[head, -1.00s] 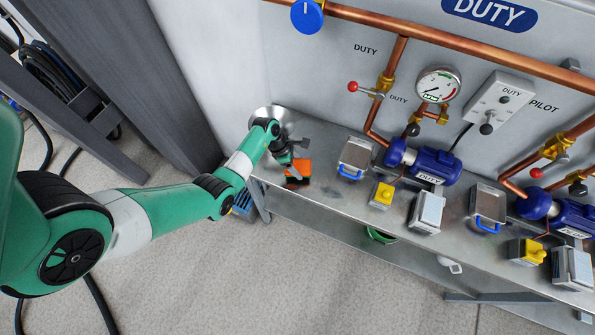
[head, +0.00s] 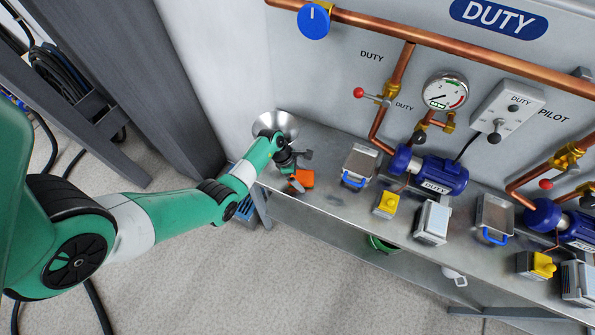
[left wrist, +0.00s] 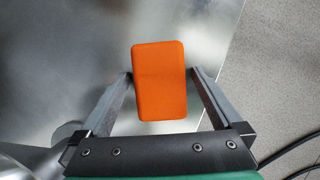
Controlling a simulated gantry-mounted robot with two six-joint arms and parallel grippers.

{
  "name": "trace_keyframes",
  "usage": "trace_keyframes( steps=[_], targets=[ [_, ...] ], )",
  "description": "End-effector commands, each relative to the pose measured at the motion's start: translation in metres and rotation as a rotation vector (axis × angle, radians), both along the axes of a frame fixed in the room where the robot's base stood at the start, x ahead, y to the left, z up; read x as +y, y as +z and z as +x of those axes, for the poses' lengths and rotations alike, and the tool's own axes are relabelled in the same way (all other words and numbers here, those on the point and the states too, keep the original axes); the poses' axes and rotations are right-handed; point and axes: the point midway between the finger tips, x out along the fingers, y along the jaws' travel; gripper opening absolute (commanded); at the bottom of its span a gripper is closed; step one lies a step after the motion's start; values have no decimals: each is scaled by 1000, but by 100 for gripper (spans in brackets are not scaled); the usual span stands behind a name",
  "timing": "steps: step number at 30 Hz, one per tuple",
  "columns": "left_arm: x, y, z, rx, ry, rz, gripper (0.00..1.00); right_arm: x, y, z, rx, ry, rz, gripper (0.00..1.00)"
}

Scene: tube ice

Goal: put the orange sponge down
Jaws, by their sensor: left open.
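The orange sponge (head: 303,178) is at the left end of the metal bench (head: 335,202), near its front edge. In the left wrist view the sponge (left wrist: 160,82) lies flat on the bench top, between the two fingers of my left gripper (left wrist: 161,76). The fingers are open, with a gap at the sponge's right side and a very narrow one, if any, at its left. In the head view my left gripper (head: 296,176) is at the sponge and partly covers it. My right gripper is not in view.
A metal bowl (head: 283,122) stands behind the gripper at the bench's left end. A metal tray with a blue handle (head: 357,164), a yellow-topped box (head: 386,203) and a blue pump (head: 430,170) stand to the right. The bench's front edge is close to the sponge.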

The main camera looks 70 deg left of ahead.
Motion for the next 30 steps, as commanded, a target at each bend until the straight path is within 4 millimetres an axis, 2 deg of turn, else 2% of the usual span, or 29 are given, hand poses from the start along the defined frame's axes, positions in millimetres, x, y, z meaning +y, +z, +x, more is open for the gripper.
trace_keyframes(
  steps=[9,15,19,30],
  targets=[
    [11,67,-23,-4,3,3,100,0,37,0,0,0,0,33],
    [17,101,-37,-2,2,2,100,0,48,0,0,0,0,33],
    [19,110,-41,0,0,1,100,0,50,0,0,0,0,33],
    [18,111,-42,-1,0,0,100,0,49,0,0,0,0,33]
  ],
)
